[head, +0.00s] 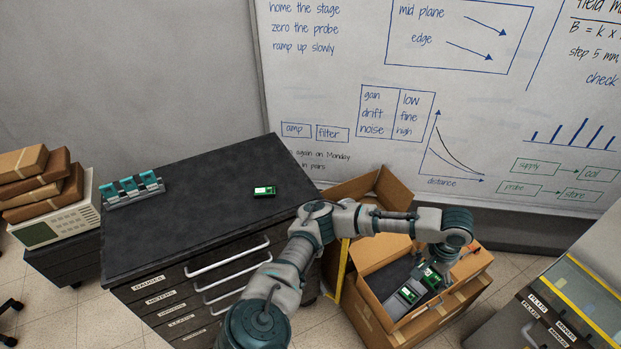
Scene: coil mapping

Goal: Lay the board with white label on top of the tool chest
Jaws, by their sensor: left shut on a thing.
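A wide dark tool chest (215,225) with labelled drawers and long pale handles stands at centre left. A small green board with a white patch (264,191) lies on its top, near the right end. My left arm reaches right, over an open cardboard box (400,246). My left gripper (434,268) points down at the box and is shut on a green board (432,277), partly hidden by the fingers. Another green and grey board (408,295) is in the box beside it. A white label on the held board is too small to make out. My right gripper is not in view.
A teal and grey rack (135,190) sits on the chest's left end; most of the top is clear. Brown parcels (40,180) lie on an instrument at left. Open box flaps surround the gripper. A grey cabinet with yellow edging (560,315) stands at right.

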